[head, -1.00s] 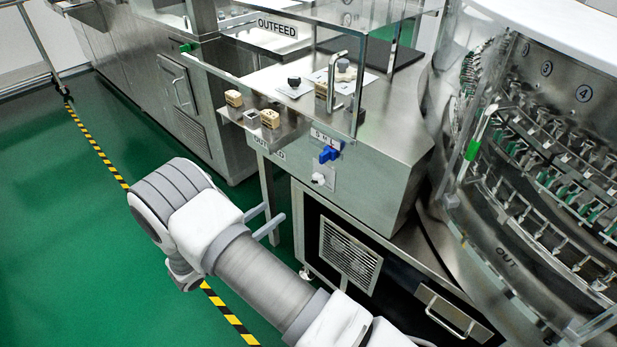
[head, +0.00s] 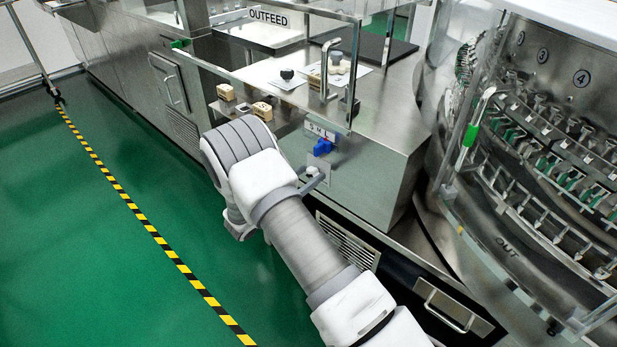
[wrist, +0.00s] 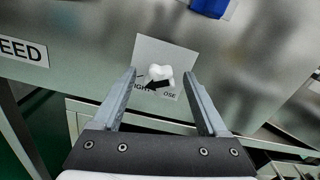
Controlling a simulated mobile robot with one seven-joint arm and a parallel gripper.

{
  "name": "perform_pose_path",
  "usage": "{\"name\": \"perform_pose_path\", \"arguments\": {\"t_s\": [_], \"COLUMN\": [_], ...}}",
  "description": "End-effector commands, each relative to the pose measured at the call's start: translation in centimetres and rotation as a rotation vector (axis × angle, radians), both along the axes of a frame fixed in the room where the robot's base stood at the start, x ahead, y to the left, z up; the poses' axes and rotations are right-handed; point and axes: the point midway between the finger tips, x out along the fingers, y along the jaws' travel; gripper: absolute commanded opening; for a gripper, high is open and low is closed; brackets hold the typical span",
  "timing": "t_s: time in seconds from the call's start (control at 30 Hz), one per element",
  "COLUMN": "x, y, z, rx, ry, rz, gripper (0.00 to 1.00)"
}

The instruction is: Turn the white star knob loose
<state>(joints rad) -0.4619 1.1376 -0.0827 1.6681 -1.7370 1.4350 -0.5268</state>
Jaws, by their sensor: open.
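The white star knob (wrist: 159,73) sits on a pale label plate on the steel cabinet front; dark letters on the plate are partly readable. In the wrist view the knob is ahead of my gripper (wrist: 162,78), centred between its two fingers. The fingers are open and appear apart from the knob on both sides. In the head view the knob (head: 313,171) shows just right of my arm's end, close to a grey finger of my gripper (head: 313,184); the rest of the gripper is mostly hidden by my arm.
A blue knob (head: 322,147) sits above the white knob, also in the wrist view (wrist: 210,6). An outfeed shelf with beige blocks (head: 262,111) stands up and left. A clear guard (head: 270,60) and the round washer (head: 540,180) flank the area. Green floor is open at left.

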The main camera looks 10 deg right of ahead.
Motion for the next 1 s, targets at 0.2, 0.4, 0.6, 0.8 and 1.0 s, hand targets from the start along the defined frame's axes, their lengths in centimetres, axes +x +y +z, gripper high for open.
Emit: {"name": "perform_pose_path", "arguments": {"t_s": [0.2, 0.4, 0.6, 0.8, 1.0], "x": [0.36, 0.35, 0.33, 0.32, 0.32], "y": [-0.49, -0.46, -0.46, -0.46, -0.44], "z": [0.03, 0.04, 0.03, 0.02, 0.05], "rx": [0.000, 0.000, 0.000, -0.001, -0.005], "ry": [0.000, 0.000, 0.000, 0.001, 0.006], "rz": [0.000, 0.000, 0.000, 0.000, 0.000], "gripper": [0.76, 0.69, 0.33, 0.00, 0.00]}}
